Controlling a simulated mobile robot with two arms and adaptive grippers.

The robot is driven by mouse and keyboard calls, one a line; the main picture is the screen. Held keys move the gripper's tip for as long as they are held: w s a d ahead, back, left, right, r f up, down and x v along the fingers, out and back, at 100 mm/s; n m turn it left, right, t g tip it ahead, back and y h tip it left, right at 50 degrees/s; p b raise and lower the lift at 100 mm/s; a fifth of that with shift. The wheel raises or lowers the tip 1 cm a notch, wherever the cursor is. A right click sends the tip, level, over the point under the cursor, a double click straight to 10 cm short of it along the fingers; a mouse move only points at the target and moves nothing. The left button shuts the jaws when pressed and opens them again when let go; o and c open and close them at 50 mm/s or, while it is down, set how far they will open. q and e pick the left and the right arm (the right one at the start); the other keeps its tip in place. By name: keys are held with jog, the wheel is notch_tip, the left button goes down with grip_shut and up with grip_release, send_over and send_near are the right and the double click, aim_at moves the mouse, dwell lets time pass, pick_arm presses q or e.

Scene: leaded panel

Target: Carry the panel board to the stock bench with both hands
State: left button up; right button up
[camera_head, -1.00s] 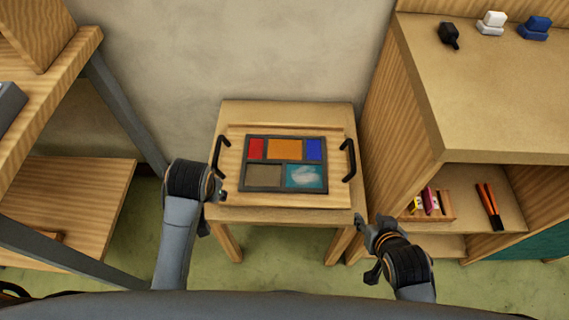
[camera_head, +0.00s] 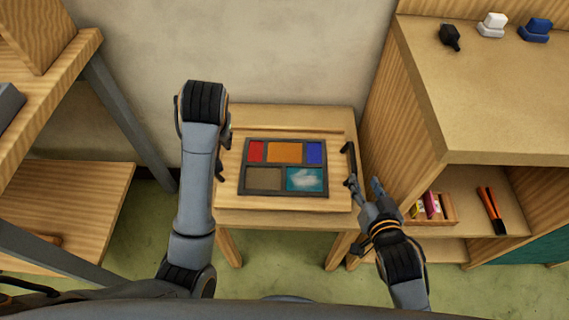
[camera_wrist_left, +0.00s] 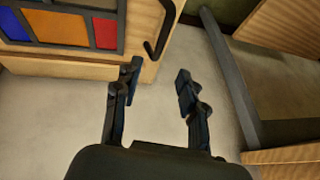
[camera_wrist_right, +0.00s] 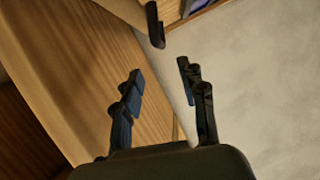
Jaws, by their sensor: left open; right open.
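The panel board (camera_head: 232,194) is a light wooden board lying flat on a small wooden table (camera_head: 290,115). A dark-framed panel (camera_head: 284,166) with red, orange, blue, brown and teal pieces lies on it. My left gripper (camera_wrist_left: 157,76) is open and empty, with the black left handle (camera_wrist_left: 160,42) just beyond its fingertips. In the head view my left arm hides most of that handle and the gripper. My right gripper (camera_head: 363,186) is open beside the near end of the right handle (camera_head: 350,160). That handle also shows beyond its fingertips in the right wrist view (camera_wrist_right: 154,25).
A wooden cabinet (camera_head: 470,120) stands close on the right, with small blocks on top and a tray (camera_head: 448,210) and orange-black tools (camera_head: 490,208) inside. A grey-legged wooden bench (camera_head: 60,80) with a lower shelf stands left. A wall is behind the table.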

aim_at(353, 156)
pick_arm(q)
jog(key=x, duration=1.2)
jog(key=shift+w+a+f, duration=0.1)
jog(key=shift+w+f, duration=0.05)
jog(key=shift+f, duration=0.2)
pick_arm(e)
jog(key=x, duration=1.2)
jog(key=shift+w+f, duration=0.25)
jog(key=shift+w, duration=0.05)
pick_arm(q)
grip_shut()
pick_arm(e)
grip_shut()
pick_arm(q)
jog(key=shift+w+r, duration=0.1)
jog(key=shift+r, duration=0.1)
pick_arm(e)
jog(key=shift+w+r, duration=0.15)
jog(key=shift+r, duration=0.15)
